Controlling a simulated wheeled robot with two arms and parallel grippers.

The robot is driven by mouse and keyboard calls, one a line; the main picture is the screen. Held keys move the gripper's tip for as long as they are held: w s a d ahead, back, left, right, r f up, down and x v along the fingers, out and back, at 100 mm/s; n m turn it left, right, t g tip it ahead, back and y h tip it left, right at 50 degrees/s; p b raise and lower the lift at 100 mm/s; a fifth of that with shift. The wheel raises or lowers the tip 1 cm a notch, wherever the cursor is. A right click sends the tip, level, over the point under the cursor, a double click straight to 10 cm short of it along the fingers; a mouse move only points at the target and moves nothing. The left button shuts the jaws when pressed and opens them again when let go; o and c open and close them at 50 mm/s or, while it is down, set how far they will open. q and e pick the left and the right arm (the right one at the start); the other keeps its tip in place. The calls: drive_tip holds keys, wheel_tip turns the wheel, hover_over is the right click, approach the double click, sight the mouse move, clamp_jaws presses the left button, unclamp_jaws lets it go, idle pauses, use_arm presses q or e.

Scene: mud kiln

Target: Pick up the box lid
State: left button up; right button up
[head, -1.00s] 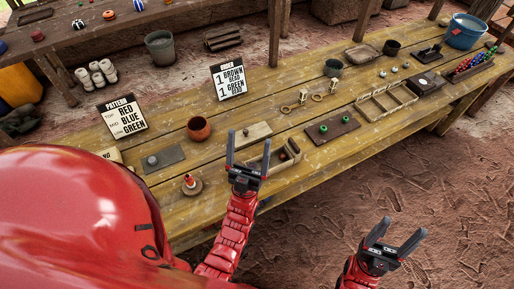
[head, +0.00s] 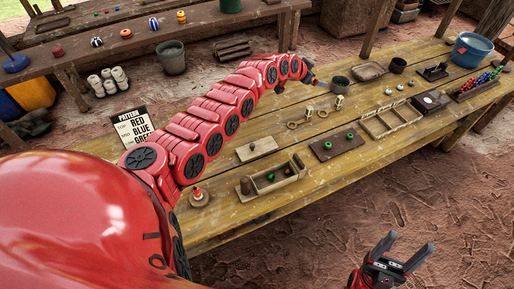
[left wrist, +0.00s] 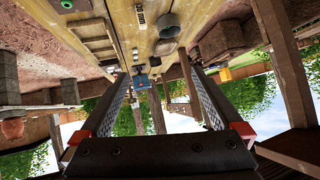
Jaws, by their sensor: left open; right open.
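A flat light wooden board with a small knob, which looks like the box lid (head: 267,150), lies on the table in the head view. An open wooden box (head: 290,181) with small green and dark items stands just in front of it. My left arm reaches over the table behind the lid. Its gripper (head: 309,80) is mostly hidden behind the wrist, beyond and above the lid. The left wrist view shows the left gripper (left wrist: 161,76) open and empty, pointing along the table; I cannot make out the lid there. My right gripper (head: 407,246) is open and empty in front of the table.
Right of the lid lie a dark board (head: 322,152) with green beads, a divided tray (head: 372,128) and rings. A blue tub (head: 473,55) stands at the far end. A pattern sign (head: 130,122) is partly behind my left arm.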

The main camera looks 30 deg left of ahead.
use_arm(q)
drive_tip(key=s+a+f+m+g+y, duration=0.1)
drive_tip(key=s+a+f+g, duration=0.15)
drive_tip(key=s, duration=0.25)
drive_tip(key=s+a+f+m+g+y, duration=0.1)
drive_tip(key=s+a+g, duration=0.2)
drive_tip(key=s, duration=0.2)
drive_tip(key=m+g+y, duration=0.1)
drive_tip(key=g+y, duration=0.1)
drive_tip(key=g, duration=0.2)
approach(252, 145)
drive_tip(key=f+p, duration=0.2)
drive_tip(key=f, duration=0.1)
drive_tip(key=f+p, duration=0.1)
drive_tip(key=shift+w+d+f, duration=0.25)
drive_tip(key=shift+w, duration=0.1)
drive_tip(key=shift+a+f, duration=0.1)
drive_tip(key=shift+f, duration=0.5)
drive_tip(key=shift+f+p, duration=0.6)
wheel_tip(252, 145, down, 3)
drive_tip(key=shift+s+f, duration=0.1)
drive_tip(key=shift+a+f, duration=0.2)
drive_tip(key=shift+f, duration=0.25)
drive_tip(key=shift+c, duration=0.2)
